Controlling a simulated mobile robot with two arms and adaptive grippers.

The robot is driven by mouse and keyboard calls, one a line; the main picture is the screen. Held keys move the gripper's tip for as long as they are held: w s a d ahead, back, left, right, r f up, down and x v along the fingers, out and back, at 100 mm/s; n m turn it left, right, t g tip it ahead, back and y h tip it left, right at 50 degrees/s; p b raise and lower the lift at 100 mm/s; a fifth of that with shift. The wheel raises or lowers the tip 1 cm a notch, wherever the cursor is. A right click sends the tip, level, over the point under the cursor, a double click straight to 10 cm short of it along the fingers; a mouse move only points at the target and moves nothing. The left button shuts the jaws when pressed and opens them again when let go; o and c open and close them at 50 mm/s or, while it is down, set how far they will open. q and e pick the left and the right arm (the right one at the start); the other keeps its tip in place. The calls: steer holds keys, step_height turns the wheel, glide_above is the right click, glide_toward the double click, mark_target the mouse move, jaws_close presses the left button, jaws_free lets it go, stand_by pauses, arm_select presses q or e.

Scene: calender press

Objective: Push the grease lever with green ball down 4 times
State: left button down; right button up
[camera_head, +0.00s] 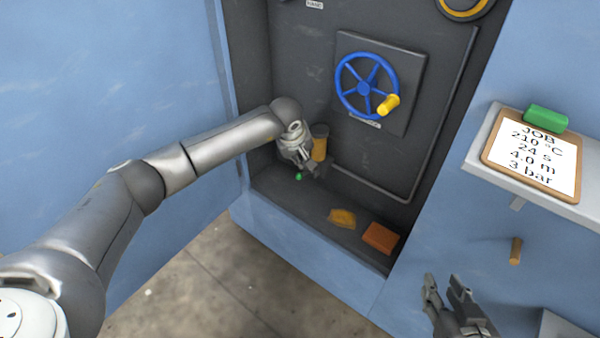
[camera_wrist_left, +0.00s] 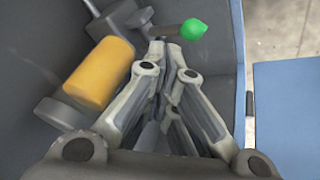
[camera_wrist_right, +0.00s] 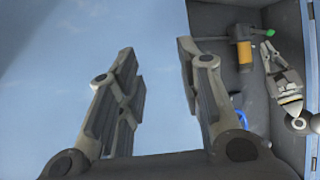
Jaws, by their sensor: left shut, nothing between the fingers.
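The green ball (camera_head: 299,177) sits at the end of the grease lever, low in the dark recess. In the left wrist view the ball (camera_wrist_left: 194,29) is just beyond and right of my fingertips, with the short lever rod (camera_wrist_left: 168,32) behind them. The yellow grease cylinder (camera_head: 320,149) stands beside my left gripper (camera_head: 311,172). That gripper is shut and empty, close to the lever; I cannot tell whether it touches. The right wrist view shows the lever and ball (camera_wrist_right: 270,32) near the left gripper. My right gripper (camera_head: 445,284) is open and empty, outside the recess.
A blue handwheel (camera_head: 363,88) with a yellow knob is on the recess back wall. A yellow cloth-like item (camera_head: 342,218) and an orange block (camera_head: 381,238) lie on the recess floor. A job board (camera_head: 534,165) rests on a shelf at right. A peg (camera_head: 516,250) sticks out below.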

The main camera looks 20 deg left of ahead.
mark_target(305, 173)
arm_select(q)
steer(key=shift+f, duration=0.1)
arm_select(e)
steer(key=shift+w+r, duration=0.1)
stand_by(0.5)
arm_select(q)
steer(key=shift+s+f, duration=0.15)
steer(key=shift+f, duration=0.1)
arm_select(e)
steer(key=shift+w+a+r+t+y, duration=0.2)
steer(key=shift+w+r+t, duration=0.15)
steer(key=shift+r, duration=0.15)
steer(key=shift+w+a+r+t+y, duration=0.1)
steer(key=shift+w+a+r+t, duration=0.05)
steer(key=shift+w+r+t, duration=0.25)
arm_select(q)
steer(key=shift+f+b, duration=0.15)
steer(key=shift+b, duration=0.15)
arm_select(e)
steer(key=shift+s, duration=0.15)
